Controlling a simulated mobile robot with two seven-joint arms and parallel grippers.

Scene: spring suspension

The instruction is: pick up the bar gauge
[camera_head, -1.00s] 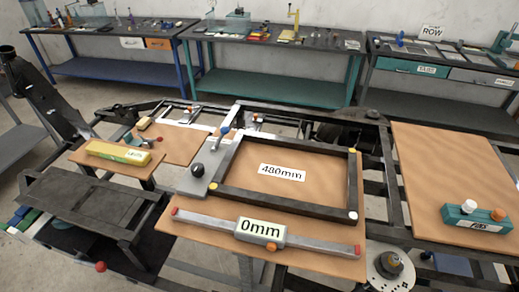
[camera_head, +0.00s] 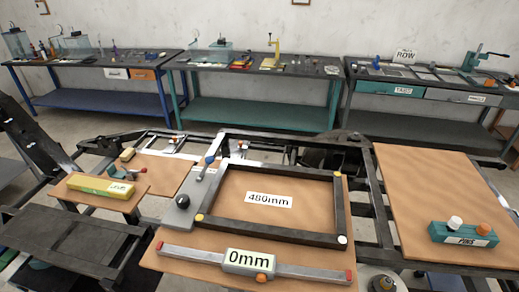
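The bar gauge (camera_head: 312,271) is a long grey bar with red end tips. Its middle block carries a "0mm" label (camera_head: 248,259) and an orange knob (camera_head: 262,278). It lies along the front edge of a brown board (camera_head: 178,236), just in front of a dark rectangular frame (camera_head: 270,231) labelled "480mm". Neither of my grippers shows in the head view. Nothing touches or covers the gauge.
A teal "PINS" block (camera_head: 464,235) with a white and an orange knob sits on the right board (camera_head: 420,180). A yellow-green box (camera_head: 100,186) lies on the left board. Workbenches (camera_head: 265,115) line the back wall. Dark frame rails run around the boards.

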